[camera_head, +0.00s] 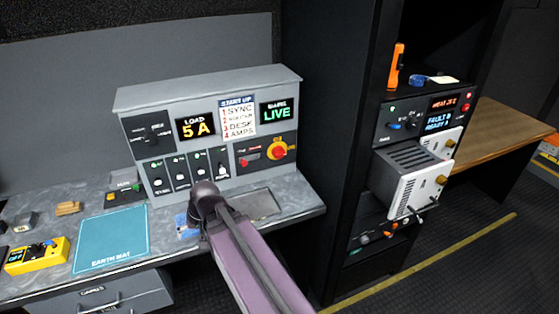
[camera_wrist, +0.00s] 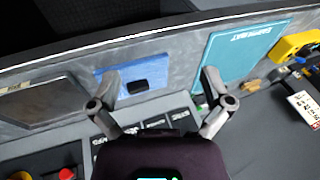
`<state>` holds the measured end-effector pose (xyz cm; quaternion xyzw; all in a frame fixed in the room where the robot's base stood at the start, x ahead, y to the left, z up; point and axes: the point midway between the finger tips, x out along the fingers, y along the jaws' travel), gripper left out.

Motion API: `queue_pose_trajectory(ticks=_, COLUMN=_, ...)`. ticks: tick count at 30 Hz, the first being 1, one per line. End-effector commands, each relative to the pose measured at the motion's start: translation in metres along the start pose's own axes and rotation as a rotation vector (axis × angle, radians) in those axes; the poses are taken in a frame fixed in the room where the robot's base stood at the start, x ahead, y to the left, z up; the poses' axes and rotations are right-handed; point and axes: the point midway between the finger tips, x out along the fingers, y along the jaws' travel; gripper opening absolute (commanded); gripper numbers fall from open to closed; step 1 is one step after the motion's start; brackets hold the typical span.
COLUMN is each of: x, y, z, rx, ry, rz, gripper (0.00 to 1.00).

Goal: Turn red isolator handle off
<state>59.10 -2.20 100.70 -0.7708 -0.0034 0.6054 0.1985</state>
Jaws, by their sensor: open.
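The red isolator handle (camera_head: 279,153) sits on a round yellow plate on a dark panel, at the right end of the grey console (camera_head: 208,87). Its exact angle is too small to tell. In the wrist view, only a yellow edge (camera_wrist: 20,175) of its plate shows at the bottom left, beside a red control (camera_wrist: 66,173). My gripper (camera_wrist: 160,76) is open and empty, with its two fingers apart over the desk and console front. It is left of the handle in the head view, where my arm hides the fingers.
A blue-green earth mat (camera_head: 110,238) and a yellow meter (camera_head: 37,255) lie on the desk at left. A blue item (camera_head: 186,226) lies near my arm. A dark rack with a projecting white-fronted unit (camera_head: 418,180) stands to the right.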

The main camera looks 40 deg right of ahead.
Motion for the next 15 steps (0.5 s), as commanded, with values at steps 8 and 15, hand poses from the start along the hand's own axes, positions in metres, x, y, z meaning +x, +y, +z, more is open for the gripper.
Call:
queue_pose_trajectory(ticks=8, x=0.013, y=0.040, z=-0.061, rx=0.331, ry=0.252, rz=-0.277, gripper=1.00)
queue_pose_trajectory(ticks=15, x=-0.003, y=0.095, z=-0.110, rx=0.639, ry=0.472, rz=-0.511, gripper=1.00)
